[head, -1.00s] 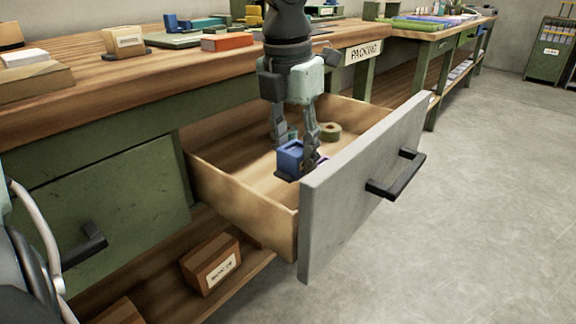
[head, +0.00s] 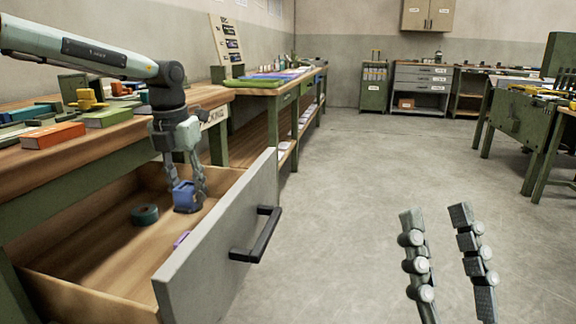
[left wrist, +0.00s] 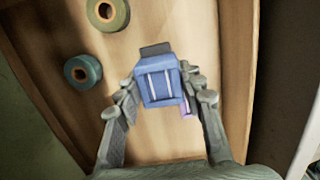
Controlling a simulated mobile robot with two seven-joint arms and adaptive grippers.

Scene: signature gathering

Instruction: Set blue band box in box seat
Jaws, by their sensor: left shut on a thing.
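A blue box (head: 186,198) with pale stripes, seen also in the left wrist view (left wrist: 158,82), is between the fingers of my left gripper (head: 186,178). The fingers are shut on its sides. The gripper reaches down into the open drawer (head: 90,262); I cannot tell whether the box touches the drawer floor. My right gripper (head: 434,212) is at the lower right, its two fingers apart and empty, over the floor. I cannot make out a box seat for certain.
A green tape roll (head: 145,214) lies in the drawer left of the box; a second, olive roll (left wrist: 107,12) shows in the left wrist view. A purple item (head: 181,239) lies near the drawer front (head: 222,250). An orange box (head: 53,135) is on the bench.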

